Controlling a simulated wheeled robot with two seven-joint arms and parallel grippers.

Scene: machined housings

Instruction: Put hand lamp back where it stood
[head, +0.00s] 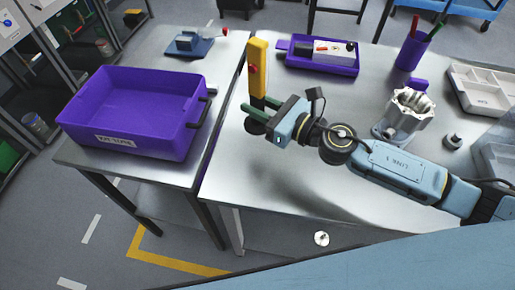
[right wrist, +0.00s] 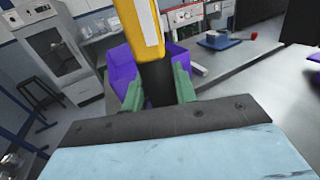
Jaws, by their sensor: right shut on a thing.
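The hand lamp (head: 258,66) is yellow with a dark lower part and a red spot on its side. It stands upright in my right gripper (head: 257,111), near the left edge of the right-hand metal table. In the right wrist view the green fingers of my right gripper (right wrist: 158,90) are closed on the dark part of the lamp (right wrist: 139,28). I cannot tell whether the lamp's foot touches the table, because the gripper hides it. My left gripper is not in view.
A purple bin (head: 133,112) stands on the left table. Behind the lamp are a purple tray (head: 321,67) with a device and a purple pen cup (head: 411,52). A metal housing (head: 405,115) and a pale divided tray (head: 483,88) are at right. The front middle of the table is clear.

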